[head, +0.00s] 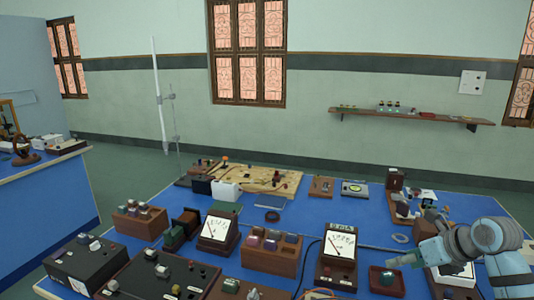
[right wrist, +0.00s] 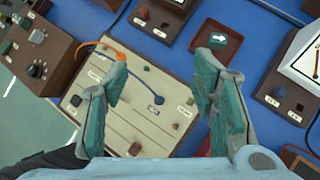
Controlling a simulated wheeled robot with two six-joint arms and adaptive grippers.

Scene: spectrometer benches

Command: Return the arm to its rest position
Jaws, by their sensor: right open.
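My right arm comes in at the lower right of the head view. Its gripper (head: 405,260) is above the right part of the blue bench (head: 330,226), near a small dark red tray (head: 386,281). In the right wrist view the two teal fingers of the right gripper (right wrist: 163,98) stand wide apart with nothing between them. Below them is a cream panel (right wrist: 130,122) with terminals and an orange lead. The red tray (right wrist: 203,40) with a small green-topped item lies just beyond the right finger. My left gripper is not in view.
Analog meters (head: 217,228) (head: 340,243), wooden terminal boxes (head: 270,254) and black boxes (head: 85,262) crowd the bench front. A tall stand (head: 158,95) rises at the back left. A second blue bench (head: 45,190) is at left. A shelf (head: 405,115) hangs on the back wall.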

